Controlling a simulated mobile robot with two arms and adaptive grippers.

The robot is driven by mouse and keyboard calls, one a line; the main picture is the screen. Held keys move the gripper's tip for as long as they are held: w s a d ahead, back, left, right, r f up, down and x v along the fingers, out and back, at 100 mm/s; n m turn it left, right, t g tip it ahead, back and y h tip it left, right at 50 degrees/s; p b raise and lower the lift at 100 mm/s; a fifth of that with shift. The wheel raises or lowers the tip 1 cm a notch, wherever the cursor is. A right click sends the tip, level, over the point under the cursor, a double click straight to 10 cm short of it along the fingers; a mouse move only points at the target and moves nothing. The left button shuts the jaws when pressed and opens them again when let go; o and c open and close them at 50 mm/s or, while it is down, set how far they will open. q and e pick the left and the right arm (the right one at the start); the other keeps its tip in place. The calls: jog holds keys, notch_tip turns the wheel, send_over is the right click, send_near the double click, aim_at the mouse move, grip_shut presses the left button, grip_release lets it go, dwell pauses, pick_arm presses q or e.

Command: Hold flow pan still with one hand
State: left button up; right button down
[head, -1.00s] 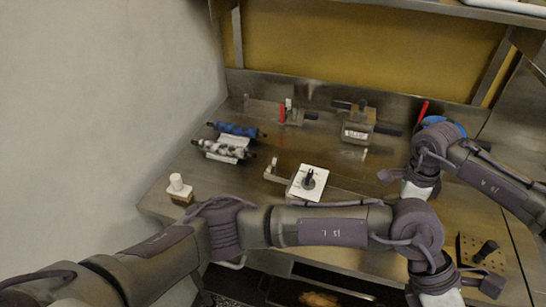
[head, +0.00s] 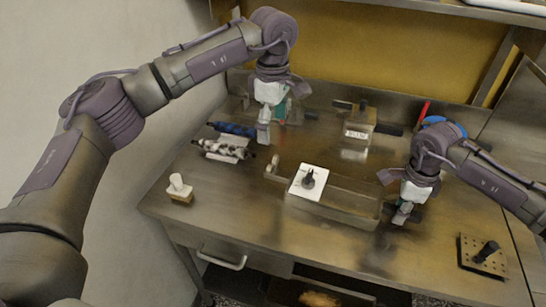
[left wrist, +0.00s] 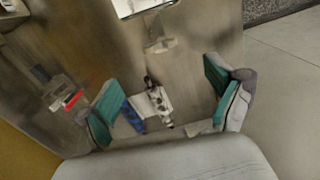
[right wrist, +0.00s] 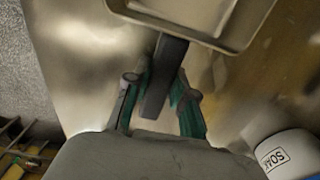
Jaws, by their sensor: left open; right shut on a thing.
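The flow pan (head: 345,197) is a shallow metal tray in the middle of the table, with its rim also at the top of the right wrist view (right wrist: 158,18). My right gripper (head: 402,212) is at the pan's right end. In the right wrist view its teal fingers (right wrist: 160,105) are shut on the pan's dark handle (right wrist: 166,70). My left gripper (head: 266,128) is open and empty, at the back left above the table beside the rollers. In the left wrist view the rollers (left wrist: 150,103) appear between its spread fingers (left wrist: 165,100).
A white plate with a black knob (head: 309,182) sits at the pan's left part. A white-topped block (head: 179,188) stands at the left edge. A labelled metal box (head: 357,130) is at the back. A perforated block (head: 484,256) lies front right. The front middle is clear.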

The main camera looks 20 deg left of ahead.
aim_at(273, 161)
pick_arm(q)
notch_tip(273, 161, down, 10)
dwell(0.4)
jog(key=c, duration=1.2)
jog(key=shift+o, duration=0.2)
